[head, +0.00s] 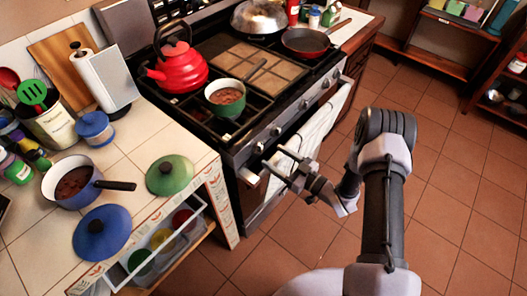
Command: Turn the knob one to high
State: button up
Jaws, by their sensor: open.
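The stove (238,158) stands in the middle, with a row of several small metallic knobs along its front panel. The nearest knob (259,147) is at the panel's left end, and another knob (277,131) is just beyond it. Which one is knob one, and how the knobs are turned, I cannot tell. My gripper (275,161) is open and empty in front of the panel's near end, close to the nearest knobs. Its fingers point left towards the stove. Whether they touch anything is unclear.
A white towel (306,138) hangs on the oven front beside my gripper. A green pot (226,98), red kettle (178,66) and dark pan (304,42) are on the stove. An open drawer (158,246) juts out at lower left. The tiled floor (450,165) at right is clear.

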aim_at(262, 149)
jog(key=b+x, duration=0.1)
jog(key=x, duration=0.5)
jog(key=c, duration=1.4)
